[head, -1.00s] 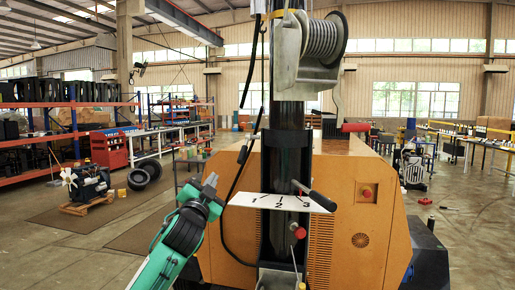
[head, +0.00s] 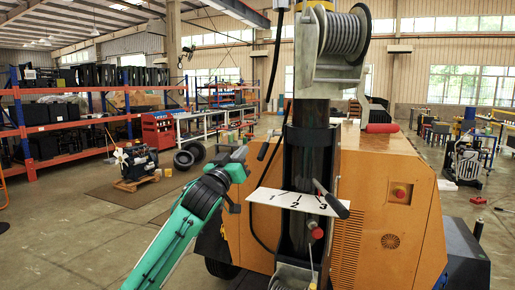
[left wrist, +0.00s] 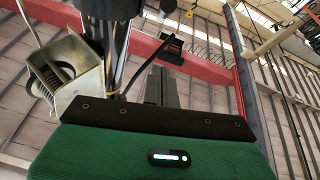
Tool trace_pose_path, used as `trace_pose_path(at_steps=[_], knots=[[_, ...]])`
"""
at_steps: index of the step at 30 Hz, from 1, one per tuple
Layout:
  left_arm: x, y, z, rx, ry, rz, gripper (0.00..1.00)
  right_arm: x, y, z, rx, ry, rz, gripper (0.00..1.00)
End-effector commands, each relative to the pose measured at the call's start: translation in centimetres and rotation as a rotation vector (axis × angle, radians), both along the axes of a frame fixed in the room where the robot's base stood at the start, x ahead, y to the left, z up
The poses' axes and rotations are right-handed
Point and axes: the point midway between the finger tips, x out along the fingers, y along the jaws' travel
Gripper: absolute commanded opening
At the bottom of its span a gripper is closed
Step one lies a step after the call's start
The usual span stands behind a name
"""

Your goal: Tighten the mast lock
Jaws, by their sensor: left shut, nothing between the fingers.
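The mast (head: 313,150) is a dark upright column in front of an orange cabinet. A white plate marked 1, 2, 3 (head: 270,196) juts from it. A lever with a black grip (head: 337,206), apparently the mast lock, sits at the plate's right part, slanting down to the right. A red knob (head: 317,233) is just below. My left gripper (head: 240,154) is left of the mast, above the plate's left end, apart from the lever, shut and empty. Its closed fingers (left wrist: 162,86) point upward in the left wrist view, where the lever is not visible. My right gripper is out of view.
A cable winch (head: 345,40) is mounted high on the mast and shows in the left wrist view (left wrist: 65,68). A black cable (head: 270,130) hangs left of the mast, near my left gripper. The orange cabinet (head: 390,170) stands close behind. Open floor lies to the left.

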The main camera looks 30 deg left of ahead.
Motion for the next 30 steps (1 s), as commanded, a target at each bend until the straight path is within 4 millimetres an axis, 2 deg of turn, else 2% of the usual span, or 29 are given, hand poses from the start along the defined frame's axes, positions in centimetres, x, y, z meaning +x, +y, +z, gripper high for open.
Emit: trace_pose_path(at_steps=[1, 9, 10, 12, 19, 30], knots=[[1.0, 0.0, 0.9, 0.0, 0.0, 0.0, 0.0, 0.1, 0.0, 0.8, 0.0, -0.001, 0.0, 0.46], [5.7, 0.0, 2.7, 0.001, 0.0, 0.001, 0.0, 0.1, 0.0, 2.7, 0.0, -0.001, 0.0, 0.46], [6.1, 0.0, 2.6, 0.001, 0.001, 0.0, 0.0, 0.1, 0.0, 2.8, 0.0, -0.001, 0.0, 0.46], [6.7, -0.3, 1.1, 0.0, 0.004, -0.001, 0.0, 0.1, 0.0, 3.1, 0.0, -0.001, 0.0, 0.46], [7.9, -0.6, -0.7, 0.002, 0.001, 0.001, 0.0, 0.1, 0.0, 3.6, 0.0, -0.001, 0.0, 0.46], [8.0, -0.7, -0.9, 0.002, 0.0, 0.001, 0.0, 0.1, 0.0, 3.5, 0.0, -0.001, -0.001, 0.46]])
